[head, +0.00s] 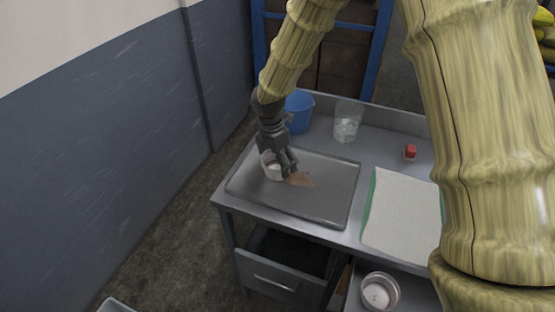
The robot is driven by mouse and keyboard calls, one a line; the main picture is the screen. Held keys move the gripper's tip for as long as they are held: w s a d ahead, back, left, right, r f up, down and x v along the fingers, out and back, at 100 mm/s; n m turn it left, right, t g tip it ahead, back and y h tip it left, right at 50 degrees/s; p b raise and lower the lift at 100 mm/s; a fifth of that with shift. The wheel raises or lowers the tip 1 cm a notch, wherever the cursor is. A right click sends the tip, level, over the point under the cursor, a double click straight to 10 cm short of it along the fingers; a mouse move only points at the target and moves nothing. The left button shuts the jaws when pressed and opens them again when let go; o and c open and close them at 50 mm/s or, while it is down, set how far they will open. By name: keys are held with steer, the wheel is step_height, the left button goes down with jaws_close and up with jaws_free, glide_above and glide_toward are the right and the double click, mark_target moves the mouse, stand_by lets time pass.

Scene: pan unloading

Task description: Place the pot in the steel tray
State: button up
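The steel tray (330,206) is a flat grey tray with a low rim, lying on the left part of the metal table. A small whitish pot (269,171) is at the tray's left side, partly hidden behind my gripper. My gripper (288,170) is dark and points down over the tray, right at the pot. Its fingers overlap the pot in the picture. I cannot tell whether they grip its wall or only stand beside it.
Behind the tray stand a blue bucket (299,112) and a clear container (347,122). A small red object (410,152) is at the back right. A white cloth or board with green edging (400,215) lies right of the tray. A whitish round container (379,291) sits lower down.

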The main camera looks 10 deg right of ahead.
step_height(320, 180, up, 12)
steer(key=a+b, duration=0.1)
steer(key=b, duration=0.1)
steer(key=shift+s+a, duration=0.15)
steer(key=shift+s, duration=0.1)
stand_by(0.4)
stand_by(0.5)
